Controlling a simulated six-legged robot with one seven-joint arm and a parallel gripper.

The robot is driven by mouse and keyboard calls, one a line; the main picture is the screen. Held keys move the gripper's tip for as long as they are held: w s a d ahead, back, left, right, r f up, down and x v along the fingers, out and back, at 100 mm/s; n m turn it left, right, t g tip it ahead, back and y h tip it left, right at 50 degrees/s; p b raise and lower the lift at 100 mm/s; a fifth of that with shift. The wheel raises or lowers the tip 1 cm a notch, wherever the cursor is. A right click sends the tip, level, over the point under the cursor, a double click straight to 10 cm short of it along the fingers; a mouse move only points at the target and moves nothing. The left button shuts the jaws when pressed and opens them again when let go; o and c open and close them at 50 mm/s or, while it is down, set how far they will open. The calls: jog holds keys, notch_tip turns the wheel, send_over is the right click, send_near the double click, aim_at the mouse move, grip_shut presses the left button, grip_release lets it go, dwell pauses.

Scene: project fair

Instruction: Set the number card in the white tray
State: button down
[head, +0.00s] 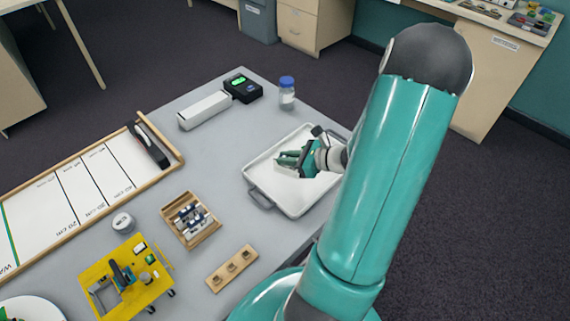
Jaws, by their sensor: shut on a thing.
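The white tray (264,172) lies on the grey table near its right edge, with dark handles at its near left and far right ends. My gripper (287,159) reaches in from the right and is over the tray, pointing left. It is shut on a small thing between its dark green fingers. The thing is too small and too much covered by the fingers to tell whether it is the number card. I cannot make out a number card elsewhere. I cannot tell whether the fingers touch the tray floor.
A white box (204,110), a black device with a green display (243,86) and a blue-capped jar (287,94) stand behind the tray. A wooden box of small parts (190,219), a wooden block (231,268) and a yellow board (103,278) stand front left.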

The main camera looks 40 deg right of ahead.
aim_at(290, 170)
jog(key=shift+w+d+f, duration=0.15)
jog(key=shift+w+f, duration=0.2)
jog(key=shift+f, duration=0.2)
jog(key=shift+w+f, duration=0.15)
jog(key=shift+f, duration=0.7)
jog(key=shift+w+f, duration=0.1)
jog(key=shift+f, duration=0.75)
jog(key=shift+f, duration=0.15)
jog(key=c, duration=1.4)
grip_release()
jog(key=shift+c, duration=0.2)
